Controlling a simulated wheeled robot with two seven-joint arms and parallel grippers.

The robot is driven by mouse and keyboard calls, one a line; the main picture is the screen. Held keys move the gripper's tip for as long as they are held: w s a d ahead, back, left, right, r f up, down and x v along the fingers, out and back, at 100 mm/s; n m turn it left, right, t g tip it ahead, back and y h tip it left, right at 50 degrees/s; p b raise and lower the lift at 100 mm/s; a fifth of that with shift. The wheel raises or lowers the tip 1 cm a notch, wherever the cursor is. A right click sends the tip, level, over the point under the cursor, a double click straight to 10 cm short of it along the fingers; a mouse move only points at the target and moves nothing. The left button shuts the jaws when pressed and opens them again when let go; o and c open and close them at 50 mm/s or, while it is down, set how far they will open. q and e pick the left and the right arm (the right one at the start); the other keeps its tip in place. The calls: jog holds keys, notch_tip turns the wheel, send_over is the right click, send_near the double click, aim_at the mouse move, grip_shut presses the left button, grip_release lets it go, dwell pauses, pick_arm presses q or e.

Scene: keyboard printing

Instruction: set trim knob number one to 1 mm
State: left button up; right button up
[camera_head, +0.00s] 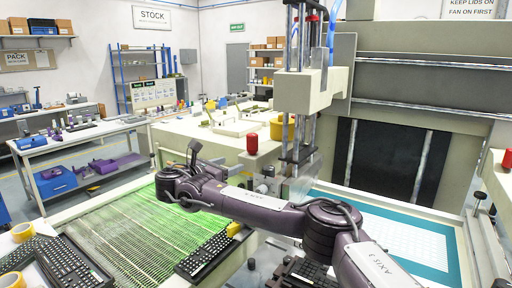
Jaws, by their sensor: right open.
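My right arm reaches in from the lower right and stretches left across the machine. My right gripper (193,150) is at its far left end, small and dark, above the back of the green conveyor; it looks open and empty. I cannot make out trim knob number one for certain. A small dark knob (251,264) shows on the beige front frame, well to the right of and nearer than the gripper. No scale or 1 mm mark is readable. My left gripper is not in view.
A green conveyor (110,235) carries a black keyboard (208,255). A red-topped post (252,144) stands behind my arm, beside the print head column (302,90). A teal-framed white screen (400,238) lies at right. Another keyboard (65,265) and yellow tape rolls (22,231) are lower left.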

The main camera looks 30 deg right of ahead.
aim_at(256, 136)
jog(key=shift+m+g+h, duration=0.4)
jog(key=shift+g+h, duration=0.5)
jog(key=d+r, duration=0.1)
jog(key=r, duration=0.1)
jog(key=s+d+r, duration=0.1)
jog(key=r, duration=0.1)
jog(key=d+r, duration=0.1)
jog(key=r, duration=0.2)
jog(key=shift+s+d+p, duration=0.2)
jog(key=shift+d+p, duration=0.1)
jog(key=shift+d, duration=0.05)
jog(key=p+x, duration=0.4)
jog(key=x, duration=0.2)
jog(key=shift+w+d, duration=0.15)
jog(key=shift+d, duration=0.35)
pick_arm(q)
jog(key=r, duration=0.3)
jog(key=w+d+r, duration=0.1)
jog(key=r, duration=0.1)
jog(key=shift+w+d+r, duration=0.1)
pick_arm(e)
jog(key=shift+w+f, duration=0.15)
jog(key=shift+c, duration=0.6)
jog(key=c, duration=0.8)
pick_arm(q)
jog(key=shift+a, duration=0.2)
pick_arm(e)
jog(key=shift+c, duration=0.2)
